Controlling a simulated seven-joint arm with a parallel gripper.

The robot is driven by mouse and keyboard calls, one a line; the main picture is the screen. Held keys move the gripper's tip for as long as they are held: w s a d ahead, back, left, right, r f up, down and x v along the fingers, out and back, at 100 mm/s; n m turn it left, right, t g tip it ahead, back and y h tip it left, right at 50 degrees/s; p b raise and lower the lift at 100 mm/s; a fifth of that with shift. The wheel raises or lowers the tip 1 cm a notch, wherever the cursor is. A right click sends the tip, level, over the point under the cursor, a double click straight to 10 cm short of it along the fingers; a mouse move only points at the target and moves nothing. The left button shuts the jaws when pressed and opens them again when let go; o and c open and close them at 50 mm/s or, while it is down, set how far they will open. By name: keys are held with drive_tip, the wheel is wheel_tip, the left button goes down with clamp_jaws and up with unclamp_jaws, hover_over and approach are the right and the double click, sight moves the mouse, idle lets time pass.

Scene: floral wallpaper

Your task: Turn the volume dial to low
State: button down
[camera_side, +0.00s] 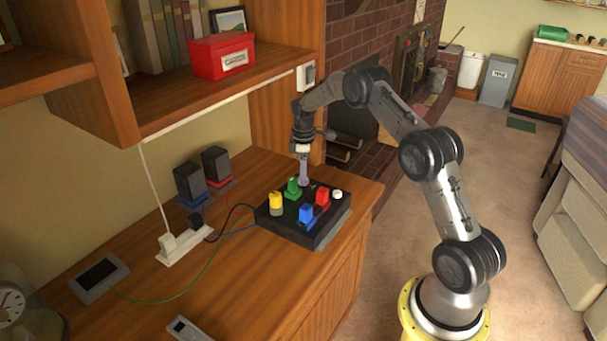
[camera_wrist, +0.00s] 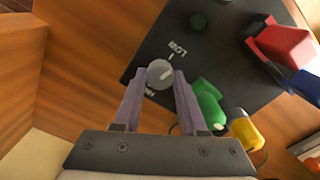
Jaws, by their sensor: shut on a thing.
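The volume dial (camera_wrist: 160,74) is a small round grey knob with a pale mark, on a black control box (camera_wrist: 215,55). The words LOW (camera_wrist: 178,48) and HIGH (camera_wrist: 151,92) are printed on either side of it. The pale mark lies right of the knob's centre in the wrist view; its exact setting is hard to tell. My gripper (camera_wrist: 158,74) is shut on the dial, with one purple-grey finger on each side. In the side view, my gripper (camera_side: 304,183) points down at the back of the box (camera_side: 290,229), and the dial is hidden there.
The box also bears green (camera_side: 293,188), yellow (camera_side: 276,202), blue (camera_side: 306,214) and red (camera_side: 322,198) controls and a white button (camera_side: 337,194). The green one (camera_wrist: 209,102) is close to my finger. Speakers (camera_side: 216,163) and a power strip (camera_side: 184,243) stand left. A shelf (camera_side: 215,85) overhangs the desk.

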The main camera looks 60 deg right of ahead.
drive_tip(key=shift+r+n, duration=0.1)
drive_tip(key=shift+n, duration=1.5)
drive_tip(key=shift+c, duration=2.3)
unclamp_jaws()
wheel_tip(320, 180, up, 14)
